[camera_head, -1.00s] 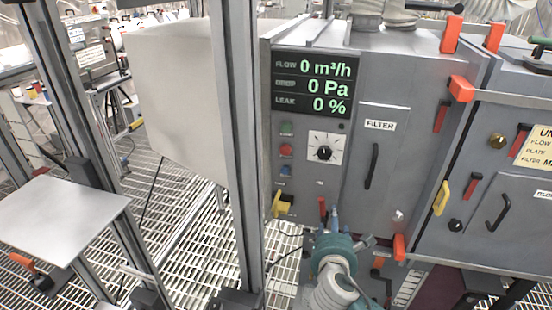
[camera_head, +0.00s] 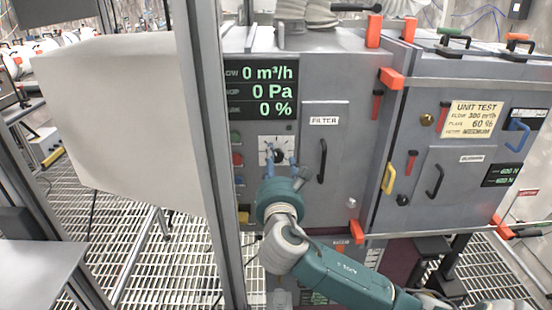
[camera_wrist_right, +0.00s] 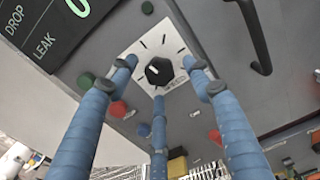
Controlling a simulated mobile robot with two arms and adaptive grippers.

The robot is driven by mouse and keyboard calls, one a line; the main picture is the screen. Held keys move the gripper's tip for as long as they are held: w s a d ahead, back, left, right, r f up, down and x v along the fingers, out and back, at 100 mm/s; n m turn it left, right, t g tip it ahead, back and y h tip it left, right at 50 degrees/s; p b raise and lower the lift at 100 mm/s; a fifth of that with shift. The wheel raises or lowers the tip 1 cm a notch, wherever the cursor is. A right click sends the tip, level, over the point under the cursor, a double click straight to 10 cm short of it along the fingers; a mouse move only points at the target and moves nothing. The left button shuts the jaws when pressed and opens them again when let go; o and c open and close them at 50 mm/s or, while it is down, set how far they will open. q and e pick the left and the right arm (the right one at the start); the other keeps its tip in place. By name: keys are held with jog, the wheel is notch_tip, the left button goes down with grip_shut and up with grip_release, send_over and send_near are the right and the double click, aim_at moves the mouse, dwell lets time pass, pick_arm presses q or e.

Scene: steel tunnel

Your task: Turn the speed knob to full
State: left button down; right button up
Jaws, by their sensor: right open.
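The speed knob is a black knob (camera_wrist_right: 159,71) on a white square dial plate (camera_wrist_right: 140,49) with black tick marks. A pale mark shows on the knob, but its exact setting is hard to read. In the head view the dial plate (camera_head: 264,143) sits below the display, and the knob is partly covered by my fingers. My right gripper (camera_head: 281,162) is open and empty in front of the dial. In the right wrist view its blue fingers (camera_wrist_right: 160,88) spread around the knob, seemingly apart from it. My left gripper is not in view.
The display (camera_head: 262,90) reads 0 m³/h, 0 Pa and 0 %. A green button (camera_wrist_right: 86,80) and a red button (camera_wrist_right: 118,109) are beside the dial. The filter door's black handle (camera_head: 322,160) is to its right. A metal post (camera_head: 205,120) stands close on the left.

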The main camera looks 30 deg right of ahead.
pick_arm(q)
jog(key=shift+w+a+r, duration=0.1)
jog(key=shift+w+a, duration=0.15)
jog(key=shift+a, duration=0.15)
pick_arm(e)
jog(key=shift+x, duration=0.85)
jog(key=c, duration=1.2)
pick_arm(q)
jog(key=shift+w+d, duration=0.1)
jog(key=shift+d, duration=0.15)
pick_arm(e)
jog(key=shift+o, duration=0.2)
jog(key=shift+f, duration=0.1)
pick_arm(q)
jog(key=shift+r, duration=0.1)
pick_arm(e)
jog(key=shift+f, duration=0.1)
